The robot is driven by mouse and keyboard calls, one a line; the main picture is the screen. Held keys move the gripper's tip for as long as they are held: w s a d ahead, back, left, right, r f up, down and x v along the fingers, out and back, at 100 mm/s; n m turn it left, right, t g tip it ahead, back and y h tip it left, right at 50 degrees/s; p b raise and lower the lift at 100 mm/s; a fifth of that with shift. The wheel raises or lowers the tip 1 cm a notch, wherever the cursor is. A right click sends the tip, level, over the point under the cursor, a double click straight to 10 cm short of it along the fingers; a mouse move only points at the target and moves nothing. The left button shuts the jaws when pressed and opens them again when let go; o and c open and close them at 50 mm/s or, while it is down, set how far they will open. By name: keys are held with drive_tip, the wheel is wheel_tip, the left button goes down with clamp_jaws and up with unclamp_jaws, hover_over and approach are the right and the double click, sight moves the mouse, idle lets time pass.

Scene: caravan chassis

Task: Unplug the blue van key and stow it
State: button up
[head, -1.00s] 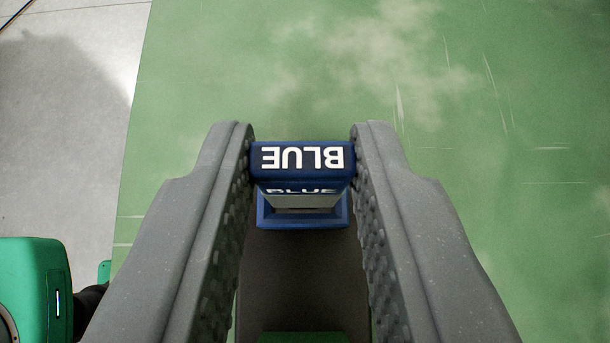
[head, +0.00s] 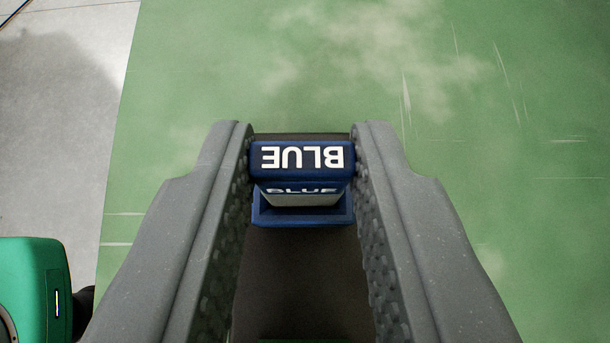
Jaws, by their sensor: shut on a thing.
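The blue van key (head: 302,159) is a dark blue block with white "BLUE" lettering, upside down in the head view. My gripper (head: 302,160) is shut on it, one grey padded finger against each side. Below the key is a blue-rimmed holder (head: 303,218) with a pale plate and a second, partly hidden "BLUE" label. It sits on a dark body (head: 303,270) that runs between my fingers. The key covers part of the holder. I cannot tell whether the key touches it.
A worn green floor area (head: 480,90) with pale scratches fills most of the view and looks clear. Grey concrete floor (head: 55,130) lies to the left, with a thin dark line at the top left corner.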

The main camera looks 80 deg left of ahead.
drive_tip(key=shift+f+b, duration=0.3)
drive_tip(key=shift+f, duration=0.1)
drive_tip(key=o, duration=1)
drive_tip(key=shift+o, duration=0.2)
drive_tip(key=shift+d+r, duration=0.25)
drive_tip(key=shift+d, duration=0.15)
drive_tip(key=p+v, duration=0.1)
drive_tip(key=v, duration=0.6)
drive_tip(key=shift+d+r, duration=0.15)
drive_tip(key=shift+r, duration=0.1)
drive_tip(key=shift+p+v, duration=2.05)
drive_tip(key=shift+v, duration=0.55)
drive_tip(key=shift+d, duration=0.1)
